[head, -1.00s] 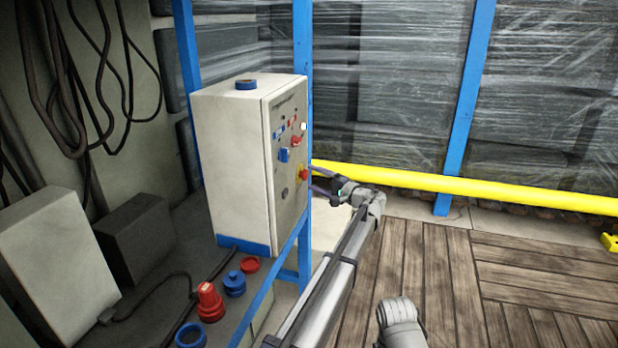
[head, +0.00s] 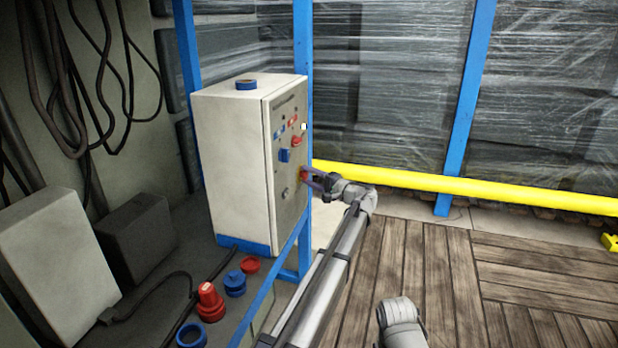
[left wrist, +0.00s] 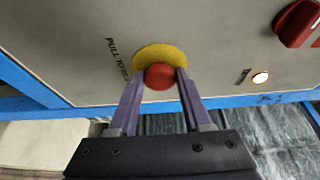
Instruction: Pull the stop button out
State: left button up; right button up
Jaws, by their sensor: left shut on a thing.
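The red stop button (left wrist: 159,76) sits on a yellow round plate (left wrist: 158,52) on the panel face, with "PULL TO" lettering beside it in the left wrist view. My left gripper (left wrist: 159,84) has its two purple fingers on either side of the button, shut on it. In the head view the left gripper (head: 310,178) reaches the front of the grey-white control box (head: 230,160) from the right, and the button is mostly hidden by the fingers. My right gripper is not in view.
The box front also carries a red knob (left wrist: 297,22), a lit white lamp (left wrist: 260,77) and a blue switch (head: 284,155). A blue frame (head: 302,60) stands behind the box. A yellow rail (head: 450,188) crosses behind my arm. Red and blue parts lie on the bench below.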

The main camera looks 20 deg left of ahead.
pick_arm(q)
grip_shut()
dwell(0.7)
